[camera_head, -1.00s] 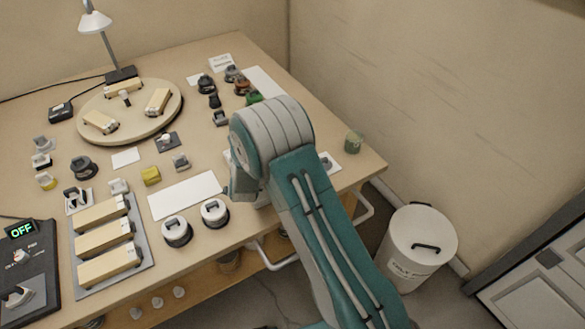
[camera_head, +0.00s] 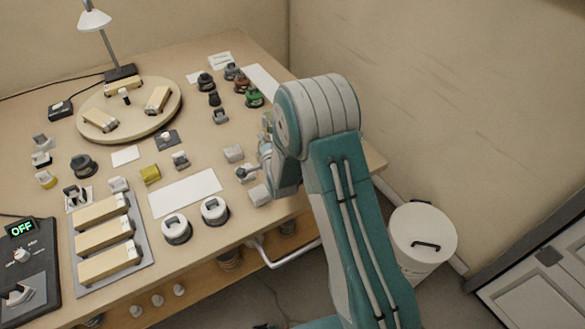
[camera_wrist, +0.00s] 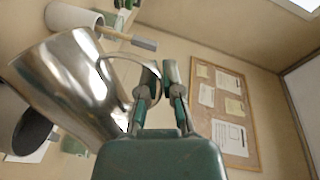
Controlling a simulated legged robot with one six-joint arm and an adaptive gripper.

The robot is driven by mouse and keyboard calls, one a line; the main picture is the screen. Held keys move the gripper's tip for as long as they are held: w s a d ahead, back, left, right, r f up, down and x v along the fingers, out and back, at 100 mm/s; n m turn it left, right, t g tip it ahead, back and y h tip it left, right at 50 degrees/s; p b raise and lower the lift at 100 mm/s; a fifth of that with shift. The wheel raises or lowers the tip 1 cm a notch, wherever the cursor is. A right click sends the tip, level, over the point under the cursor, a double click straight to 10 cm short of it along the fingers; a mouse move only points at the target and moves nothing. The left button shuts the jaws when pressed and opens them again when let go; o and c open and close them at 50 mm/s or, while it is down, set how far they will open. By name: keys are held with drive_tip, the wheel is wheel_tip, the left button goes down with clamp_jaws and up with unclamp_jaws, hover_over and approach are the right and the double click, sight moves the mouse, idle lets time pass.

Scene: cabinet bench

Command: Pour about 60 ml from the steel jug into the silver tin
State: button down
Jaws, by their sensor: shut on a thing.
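The steel jug (camera_wrist: 70,85) fills the left of the wrist view, shiny and slanted in the picture. Its curved handle runs to the fingers of my gripper (camera_wrist: 160,75), which is shut on it. In the head view my gripper (camera_head: 268,160) is at the bench's right part, mostly hidden by my arm. The jug's contents do not show. I cannot pick out the silver tin with certainty among the small things there.
White-lidded jars (camera_head: 215,210) and a blank white sheet (camera_head: 185,193) lie left of my arm. A turntable (camera_head: 130,108) carries cream blocks, and a lamp (camera_head: 95,20) stands behind it. A white bin (camera_head: 422,240) is on the floor at right. A corkboard (camera_wrist: 222,115) hangs on the wall.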

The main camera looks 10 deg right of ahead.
drive_tip(key=shift+d+m+t, duration=0.3)
drive_tip(key=shift+d+m, duration=0.2)
drive_tip(key=shift+m, duration=0.4)
drive_tip(key=shift+s+d+r+p, duration=0.1)
drive_tip(key=shift+d+r+p, duration=0.05)
drive_tip(key=shift+p, duration=0.15)
drive_tip(key=shift+d+r+m, duration=0.3)
drive_tip(key=shift+m, duration=0.4)
drive_tip(key=shift+s+d+f+m+t+p, duration=0.15)
drive_tip(key=shift+d+f+m+t+p, duration=0.05)
drive_tip(key=shift+d+m+t+p, duration=0.25)
drive_tip(key=shift+d+f+m, duration=0.1)
drive_tip(key=shift+d+m, duration=0.1)
drive_tip(key=shift+m, duration=0.15)
drive_tip(key=shift+s+d+r+m+t+p, duration=0.2)
drive_tip(key=shift+d+r+m+t+p, duration=0.15)
drive_tip(key=shift+d+m+p, duration=0.4)
idle(0.7)
drive_tip(key=shift+r+m, duration=0.1)
drive_tip(key=shift+m, duration=0.35)
drive_tip(key=a+n, duration=0.1)
drive_tip(key=a+n+g, duration=0.1)
drive_tip(key=n, duration=0.1)
drive_tip(key=a+n, duration=0.1)
drive_tip(key=shift+w+a+f+n, duration=0.3)
drive_tip(key=shift+w+a+f, duration=0.1)
